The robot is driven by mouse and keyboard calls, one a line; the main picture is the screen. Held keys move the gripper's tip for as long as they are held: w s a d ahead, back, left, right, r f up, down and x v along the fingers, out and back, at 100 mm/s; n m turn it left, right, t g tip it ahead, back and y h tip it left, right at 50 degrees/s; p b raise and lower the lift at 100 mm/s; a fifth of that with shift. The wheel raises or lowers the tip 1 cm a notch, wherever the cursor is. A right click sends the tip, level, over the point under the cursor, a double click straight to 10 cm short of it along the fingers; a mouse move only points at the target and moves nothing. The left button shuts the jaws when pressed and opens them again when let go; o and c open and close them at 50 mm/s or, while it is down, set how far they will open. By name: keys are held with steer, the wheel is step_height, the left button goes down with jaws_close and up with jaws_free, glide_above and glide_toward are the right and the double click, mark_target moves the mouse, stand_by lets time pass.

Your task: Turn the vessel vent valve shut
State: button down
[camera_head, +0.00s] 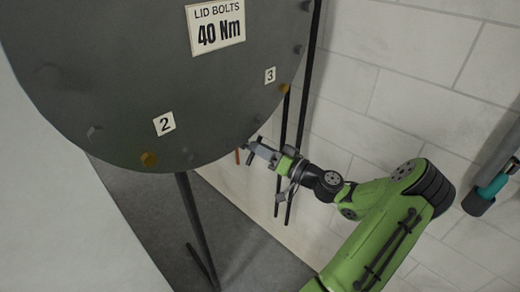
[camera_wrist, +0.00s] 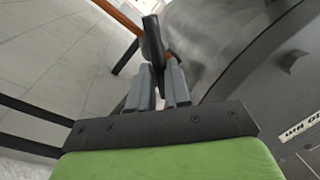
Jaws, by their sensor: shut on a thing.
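My gripper (camera_head: 258,148) reaches in from the right, beneath the lower right edge of the large dark round vessel lid (camera_head: 200,90). In the wrist view my gripper's two grey fingers (camera_wrist: 158,75) are closed around a black lever-like handle (camera_wrist: 152,38), which I take to be the vent valve handle. The handle stands up beyond the fingertips. An orange-brown pipe (camera_wrist: 119,16) runs beside it at the upper left. A small orange piece (camera_head: 237,156) shows just left of the fingertips in the head view. The valve body is mostly hidden, and how far it is turned cannot be told.
Dark vertical pipes (camera_head: 302,100) stand close behind my gripper. A white tiled wall (camera_head: 420,50) is behind. A teal-banded grey pipe (camera_head: 492,185) is at the far right.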

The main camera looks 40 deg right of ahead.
steer(key=m, duration=0.2)
steer(key=m+h, duration=0.1)
steer(key=m, duration=0.3)
steer(key=shift+d+f+m+t+p, duration=0.1)
steer(key=shift+f+m+t+p, duration=0.2)
steer(key=shift+t, duration=0.1)
steer(key=m, duration=0.2)
steer(key=m+h, duration=0.1)
steer(key=m, duration=0.1)
steer(key=m+h+p, duration=0.1)
steer(key=shift+f+m, duration=0.3)
steer(key=shift+m, duration=0.4)
steer(key=c, duration=1.1)
jaws_free()
steer(key=s+f, duration=0.1)
steer(key=s, duration=0.4)
steer(key=s+f+b, duration=0.1)
steer(key=s, duration=0.4)
steer(key=s+f+b, duration=0.1)
steer(key=s, duration=0.4)
steer(key=shift+s+d+f, duration=0.1)
steer(key=shift+s+d, duration=0.1)
steer(key=shift+s, duration=0.1)
